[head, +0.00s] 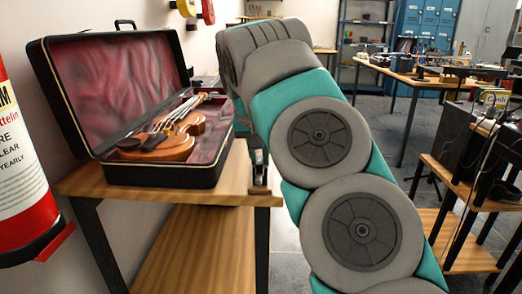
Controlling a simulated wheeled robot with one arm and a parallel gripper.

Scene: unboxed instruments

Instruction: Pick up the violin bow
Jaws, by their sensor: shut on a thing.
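My gripper (260,178) is small and dark at the right front edge of the wooden table, just right of the open violin case (165,177). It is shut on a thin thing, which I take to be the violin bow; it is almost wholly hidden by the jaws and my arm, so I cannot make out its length. A brown violin (165,140) lies in the case, its neck pointing to the back right. The case lid stands open, with a dark red lining.
The wooden table (225,190) has a lower shelf (200,240). A red fire extinguisher (22,160) is close at the left. A cluttered black-topped shelf unit (470,180) stands at the right. Blue lockers (425,30) and a workbench (410,75) are farther back.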

